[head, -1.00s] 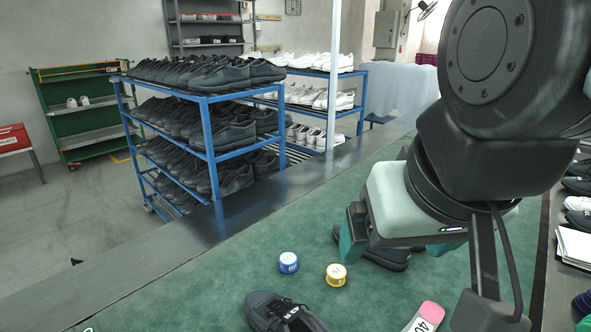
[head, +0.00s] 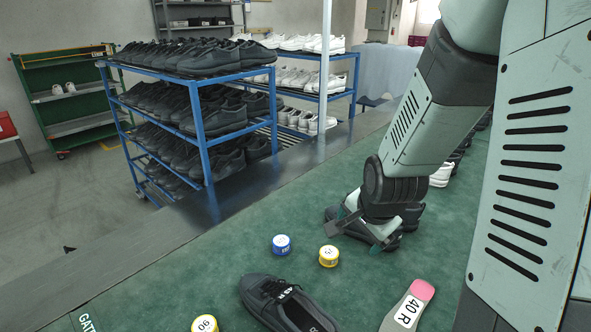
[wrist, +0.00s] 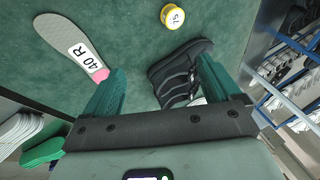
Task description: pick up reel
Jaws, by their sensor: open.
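Three small round reels lie on the green mat in the head view. One is blue with a white top (head: 281,244), one is yellow (head: 329,256), and another yellow one (head: 204,323) is at the bottom edge. A yellow reel (wrist: 173,17) marked 15 also shows at the top of the wrist view. My gripper (head: 362,229) is open and empty, right of the blue and nearer yellow reels and apart from them. In the wrist view a black strapped shoe (wrist: 180,72) lies beneath and between the fingers.
A black lace-up shoe (head: 287,303) and a grey insole marked 40 R (head: 408,308) lie on the mat (head: 150,285) in front. Blue racks of shoes (head: 208,135) stand beyond the dark table edge. The mat left of the reels is mostly clear.

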